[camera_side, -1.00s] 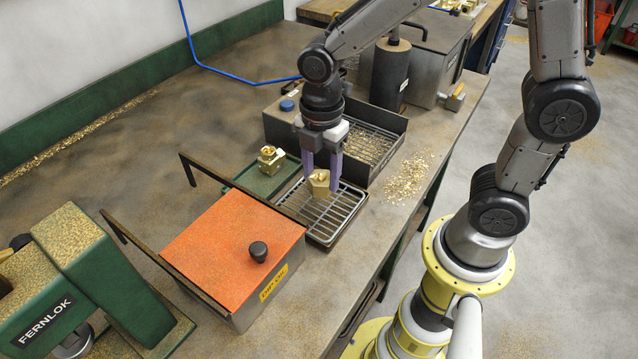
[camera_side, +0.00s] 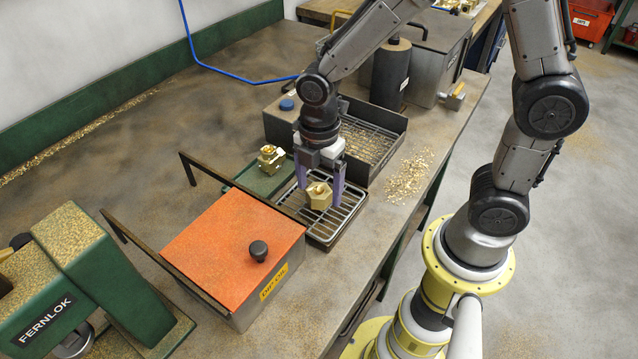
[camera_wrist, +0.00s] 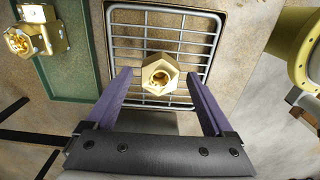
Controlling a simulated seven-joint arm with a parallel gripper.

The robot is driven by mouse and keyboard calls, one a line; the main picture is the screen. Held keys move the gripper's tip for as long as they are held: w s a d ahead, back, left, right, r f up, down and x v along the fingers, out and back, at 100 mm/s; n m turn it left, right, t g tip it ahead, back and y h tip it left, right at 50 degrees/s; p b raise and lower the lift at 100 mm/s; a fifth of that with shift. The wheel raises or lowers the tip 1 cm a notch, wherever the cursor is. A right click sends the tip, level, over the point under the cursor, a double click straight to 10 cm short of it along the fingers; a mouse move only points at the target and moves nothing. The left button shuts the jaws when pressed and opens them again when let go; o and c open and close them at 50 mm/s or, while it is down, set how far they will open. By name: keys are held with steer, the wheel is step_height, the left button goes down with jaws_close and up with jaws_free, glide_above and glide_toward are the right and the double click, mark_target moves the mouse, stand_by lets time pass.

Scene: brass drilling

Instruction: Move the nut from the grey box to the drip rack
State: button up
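A brass hex nut (camera_side: 319,196) is over the wire drip rack (camera_side: 350,207), in the middle of the bench; it appears to rest on the bars. It also shows in the wrist view (camera_wrist: 160,76), its hole facing the camera. My gripper (camera_side: 320,190) is over the rack, its two purple fingers spread on either side of the nut. In the wrist view (camera_wrist: 158,88) there are clear gaps between both fingers and the nut. A grey-sided box (camera_side: 240,315) with an orange lid and black knob stands front left of the rack; its inside is hidden.
A green tray (camera_side: 240,181) with a brass fitting (camera_side: 270,158) lies left of the rack. A dark walled mesh tray (camera_side: 395,120) stands behind it. Brass chips (camera_side: 408,178) lie to the right. A green machine (camera_side: 85,270) stands front left.

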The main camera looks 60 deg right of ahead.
mark_target(319, 190)
step_height(319, 190, up, 12)
steer(key=s+d+r+m+t, duration=0.2)
steer(key=s+m, duration=0.4)
steer(key=m, duration=0.3)
steer(key=s+d+r+m+t, duration=0.1)
steer(key=s+d+m+t, duration=0.2)
steer(key=s+m, duration=0.4)
steer(key=shift+d+r+m+t, duration=0.35)
steer(key=shift+d+m, duration=0.4)
steer(key=shift+m, duration=0.25)
